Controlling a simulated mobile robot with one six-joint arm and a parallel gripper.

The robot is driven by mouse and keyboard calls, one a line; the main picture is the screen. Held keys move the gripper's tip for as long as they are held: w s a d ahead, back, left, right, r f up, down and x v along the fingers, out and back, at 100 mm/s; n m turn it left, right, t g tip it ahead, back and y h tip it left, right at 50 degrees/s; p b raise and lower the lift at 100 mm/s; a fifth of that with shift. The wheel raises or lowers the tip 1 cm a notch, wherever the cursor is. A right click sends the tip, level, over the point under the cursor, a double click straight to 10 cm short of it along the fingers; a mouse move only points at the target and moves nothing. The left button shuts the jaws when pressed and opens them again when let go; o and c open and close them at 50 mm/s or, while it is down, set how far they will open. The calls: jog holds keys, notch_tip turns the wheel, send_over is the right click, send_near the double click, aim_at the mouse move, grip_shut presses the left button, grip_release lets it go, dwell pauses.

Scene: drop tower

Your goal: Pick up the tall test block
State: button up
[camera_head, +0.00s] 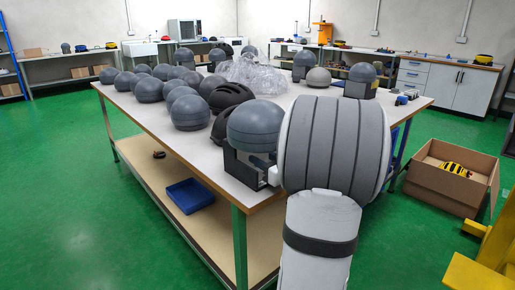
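No block is clearly marked as the tall test block. The nearest candidate is a dark squared stand (241,168) under a grey domed headform (254,126), at the table's near corner. Two similar domed pieces on stands, one at the back (303,65) and one at the right (360,82), stand farther off. My arm's large grey and white links fill the middle right and hide part of the table. My gripper's fingers do not show. A small pale part beside the nearest stand may be mine, and I cannot tell whether it touches.
The worktable (180,132) holds several grey domes, dark helmets (230,96) and clear plastic wrap (258,72). A blue tray (190,195) lies on its lower shelf. An open cardboard box (440,190) and yellow frame (485,262) stand right. Green floor is free at left.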

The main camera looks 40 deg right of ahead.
jog(key=shift+c, duration=0.4)
grip_shut()
dwell(0.8)
